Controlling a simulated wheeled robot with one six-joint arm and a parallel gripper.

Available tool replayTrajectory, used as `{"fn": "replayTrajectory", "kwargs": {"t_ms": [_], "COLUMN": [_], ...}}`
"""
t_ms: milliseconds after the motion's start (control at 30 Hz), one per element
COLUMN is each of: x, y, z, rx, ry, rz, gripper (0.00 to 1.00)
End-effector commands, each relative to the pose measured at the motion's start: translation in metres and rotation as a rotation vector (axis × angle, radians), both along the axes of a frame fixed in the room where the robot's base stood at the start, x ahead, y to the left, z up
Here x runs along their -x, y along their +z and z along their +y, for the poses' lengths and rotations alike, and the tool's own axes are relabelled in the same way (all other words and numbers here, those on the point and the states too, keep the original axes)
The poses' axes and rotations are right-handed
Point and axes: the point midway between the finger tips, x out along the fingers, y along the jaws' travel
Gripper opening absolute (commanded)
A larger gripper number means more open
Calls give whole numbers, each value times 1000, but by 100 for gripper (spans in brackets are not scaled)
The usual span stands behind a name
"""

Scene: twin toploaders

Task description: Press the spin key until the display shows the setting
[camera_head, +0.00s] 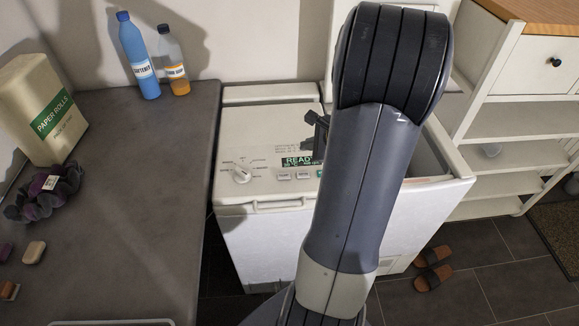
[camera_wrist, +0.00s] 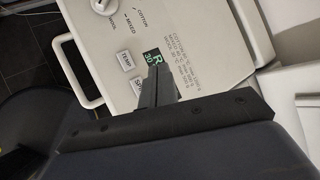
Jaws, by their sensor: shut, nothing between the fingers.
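The left toploader (camera_head: 262,128) has a white sloping panel with a dial (camera_head: 242,174), a dark display (camera_head: 297,160) with green-white text, and keys below it. The display's top line reads "READ", cut off by my gripper; the lower line seems to start with 30 °C. The temp key (camera_head: 284,176) and the spin key (camera_head: 304,175) sit side by side. In the wrist view the temp key (camera_wrist: 126,61) is clear and the spin key (camera_wrist: 137,86) is partly hidden. My gripper (camera_head: 317,143) is shut and empty, over the panel by the display; contact with a key cannot be told.
A second toploader (camera_head: 437,205) stands at the right, partly behind my arm. A dark counter (camera_head: 140,200) at the left holds a blue softener bottle (camera_head: 138,55), an orange bottle (camera_head: 173,62) and a paper rolls pack (camera_head: 42,110). Slippers (camera_head: 433,267) lie on the floor.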

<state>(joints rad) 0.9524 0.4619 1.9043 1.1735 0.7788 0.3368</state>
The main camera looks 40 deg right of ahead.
Motion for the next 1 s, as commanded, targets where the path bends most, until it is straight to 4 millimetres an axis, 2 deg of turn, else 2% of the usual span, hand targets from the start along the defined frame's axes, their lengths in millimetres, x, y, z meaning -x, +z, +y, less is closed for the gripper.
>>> {"fn": "replayTrajectory", "kwargs": {"t_ms": [367,567,767,1000], "x": [0,0,0,0], "y": [-1,-10,-32,-68], "z": [-2,-1,-1,-1], "rx": [-3,-4,-5,-4], "ry": [-7,-6,-5,-5], "rz": [-1,-1,0,0], "gripper": [0,0,0,0]}}
